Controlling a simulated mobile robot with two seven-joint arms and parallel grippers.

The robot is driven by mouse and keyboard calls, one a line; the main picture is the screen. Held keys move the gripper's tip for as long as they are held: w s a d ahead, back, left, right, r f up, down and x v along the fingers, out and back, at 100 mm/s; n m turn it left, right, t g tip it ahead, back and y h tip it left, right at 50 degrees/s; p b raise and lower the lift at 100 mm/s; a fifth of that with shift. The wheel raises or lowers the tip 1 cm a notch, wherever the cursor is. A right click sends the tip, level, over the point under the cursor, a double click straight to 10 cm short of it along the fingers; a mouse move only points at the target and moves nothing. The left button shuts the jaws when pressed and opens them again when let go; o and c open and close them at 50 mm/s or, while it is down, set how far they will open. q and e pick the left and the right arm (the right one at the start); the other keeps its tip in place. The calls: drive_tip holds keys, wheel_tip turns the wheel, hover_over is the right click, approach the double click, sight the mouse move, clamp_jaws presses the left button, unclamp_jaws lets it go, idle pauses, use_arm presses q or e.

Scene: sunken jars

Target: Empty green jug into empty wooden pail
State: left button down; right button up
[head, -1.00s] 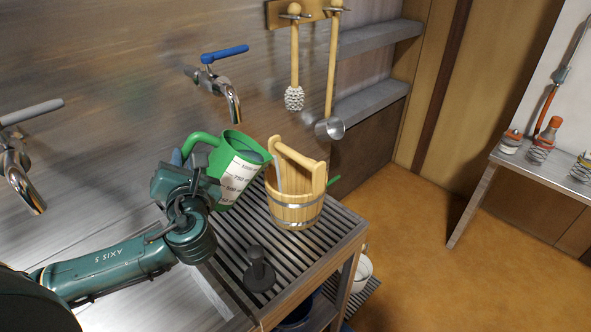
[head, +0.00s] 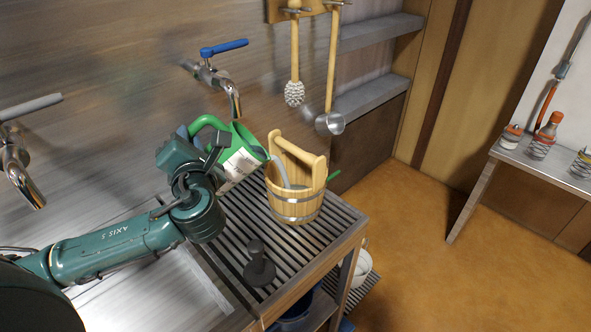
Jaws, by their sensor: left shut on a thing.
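The green jug (head: 237,166), with a white measuring scale on its side, is tilted steeply with its mouth to the right. My left gripper (head: 208,149) is shut on the jug at its handle side, holding it above the slatted drainboard; the fingertips are partly hidden. The wooden pail (head: 296,205), with metal hoops and an arched wooden handle, stands upright on the drainboard just right of the jug. A pale grey stream (head: 279,170) runs from the jug's lip into the pail. The pail's floor is hidden. My right gripper is out of view.
The slatted drainboard (head: 315,238) has a dark plunger-like stopper (head: 258,266) at its front. A blue-handled tap (head: 222,80) is behind the jug. A brush (head: 294,92) and a ladle (head: 330,122) hang behind the pail. A side table (head: 545,165) holds several jars.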

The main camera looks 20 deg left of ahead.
sight(201, 123)
use_arm(q)
drive_tip(key=shift+w+d+r+m, duration=0.45)
drive_tip(key=shift+d+r+m, duration=0.1)
drive_tip(key=shift+r+m, duration=0.25)
drive_tip(key=shift+w+d+r+m, duration=0.4)
drive_tip(key=shift+d+r+m, duration=0.15)
drive_tip(key=shift+r+m, duration=0.25)
drive_tip(key=shift+w+d+r+m, duration=0.45)
drive_tip(key=shift+d+r, duration=0.1)
drive_tip(key=shift+d, duration=0.1)
drive_tip(key=shift+w+d+r+m, duration=0.45)
drive_tip(key=shift+d+r, duration=0.05)
drive_tip(key=shift+d, duration=0.1)
drive_tip(key=shift+f, duration=0.2)
